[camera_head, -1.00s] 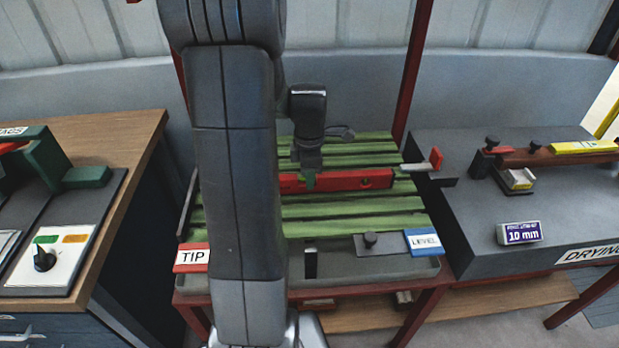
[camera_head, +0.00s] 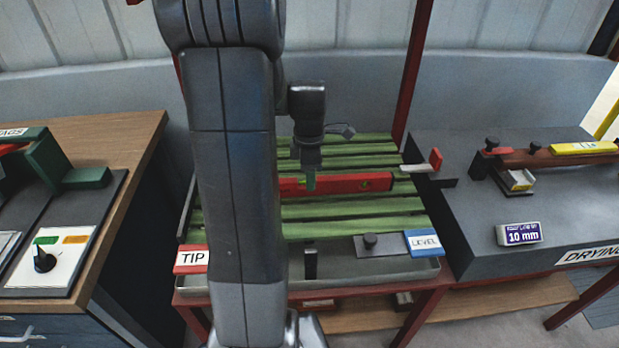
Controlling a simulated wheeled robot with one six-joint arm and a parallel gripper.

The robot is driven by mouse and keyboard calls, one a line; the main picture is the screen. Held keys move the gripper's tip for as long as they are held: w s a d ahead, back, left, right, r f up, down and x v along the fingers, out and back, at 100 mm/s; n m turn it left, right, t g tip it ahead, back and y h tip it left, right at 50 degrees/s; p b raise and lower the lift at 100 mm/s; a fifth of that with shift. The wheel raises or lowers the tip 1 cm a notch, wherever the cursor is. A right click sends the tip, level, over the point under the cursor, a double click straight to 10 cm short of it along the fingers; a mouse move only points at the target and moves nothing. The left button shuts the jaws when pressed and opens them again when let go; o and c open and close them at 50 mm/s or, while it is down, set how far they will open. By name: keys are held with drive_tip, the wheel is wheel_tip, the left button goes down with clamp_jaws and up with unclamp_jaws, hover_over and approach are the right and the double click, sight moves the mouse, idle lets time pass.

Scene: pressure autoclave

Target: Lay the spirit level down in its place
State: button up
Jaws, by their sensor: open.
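The red spirit level (camera_head: 350,183) lies across the green slats of the tipping table, roughly level in the picture; its left part is hidden behind my arm. My gripper (camera_head: 310,183) points down at the level's visible left part, with a green fingertip in front of its face. The jaws are open; whether a finger still touches the level cannot be told from this view. The green slatted table (camera_head: 350,210) carries a red TIP label (camera_head: 192,259) and a blue LEVEL label (camera_head: 423,242) at its front edge.
A grey bench (camera_head: 480,230) marked DRYING stands at the right, with a yellow bar (camera_head: 584,148) and a 10 mm block (camera_head: 519,234) on it. A wooden counter (camera_head: 110,135) stands at the left. A black knob (camera_head: 371,241) sits on the table's front edge. Front slats are clear.

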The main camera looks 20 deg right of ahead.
wheel_tip(320, 180, up, 11)
drive_tip(key=shift+f+p, duration=0.2)
drive_tip(key=shift+p, duration=0.2)
drive_tip(key=shift+f, duration=0.1)
wheel_tip(320, 180, down, 13)
drive_tip(key=shift+r+b, duration=0.1)
drive_tip(key=shift+b, duration=0.65)
wheel_tip(320, 180, up, 3)
drive_tip(key=shift+p, duration=0.35)
drive_tip(key=shift+r, duration=0.6)
drive_tip(key=shift+f, duration=0.15)
